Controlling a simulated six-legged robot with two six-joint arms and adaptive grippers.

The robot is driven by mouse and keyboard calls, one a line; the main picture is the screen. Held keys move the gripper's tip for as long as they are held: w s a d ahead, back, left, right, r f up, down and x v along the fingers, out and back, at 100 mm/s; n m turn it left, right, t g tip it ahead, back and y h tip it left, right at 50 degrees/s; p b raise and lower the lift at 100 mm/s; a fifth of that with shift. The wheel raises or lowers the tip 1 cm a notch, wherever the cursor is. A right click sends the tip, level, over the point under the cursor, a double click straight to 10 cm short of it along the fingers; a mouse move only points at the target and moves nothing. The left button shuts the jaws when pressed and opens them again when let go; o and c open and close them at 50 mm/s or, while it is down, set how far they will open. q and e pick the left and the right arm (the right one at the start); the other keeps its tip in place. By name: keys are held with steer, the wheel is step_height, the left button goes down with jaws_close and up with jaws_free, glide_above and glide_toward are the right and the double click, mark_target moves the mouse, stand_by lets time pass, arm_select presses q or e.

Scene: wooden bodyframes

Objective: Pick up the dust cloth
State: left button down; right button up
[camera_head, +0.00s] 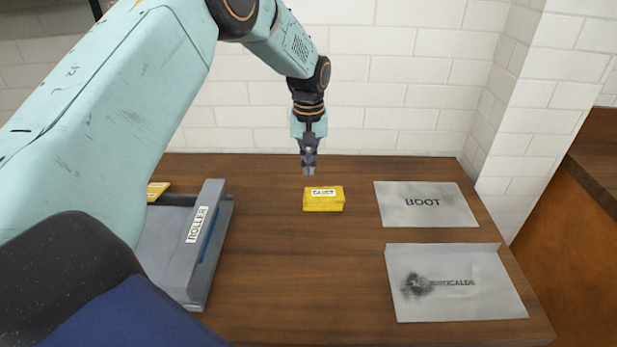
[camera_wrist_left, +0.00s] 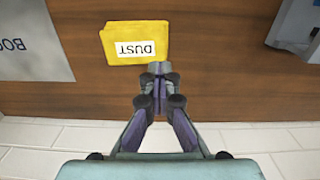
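The dust cloth (camera_head: 323,203) is a folded yellow block with a white label, lying on the wooden table. In the left wrist view the cloth (camera_wrist_left: 135,43) shows its label "DUST" upside down, just beyond the fingertips. My left gripper (camera_head: 309,170) points down above and behind the cloth, apart from it in the head view. In the left wrist view the fingertips of the left gripper (camera_wrist_left: 159,70) are close together with nothing seen between them. My right gripper is not in view.
The wooden table (camera_head: 290,270) is clear in front of the cloth. A sheet marked "BOOT" (camera_head: 425,212) and another smudged sheet (camera_head: 470,265) lie to the right. A grey tray labelled "ROLLER" (camera_head: 208,265) stands at left. A white brick wall (camera_head: 400,100) rises behind.

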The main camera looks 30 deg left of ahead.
arm_select(q)
steer(key=shift+r, duration=0.5)
steer(key=c, duration=2.1)
jaws_free()
steer(key=o, duration=1.7)
steer(key=shift+r, duration=4)
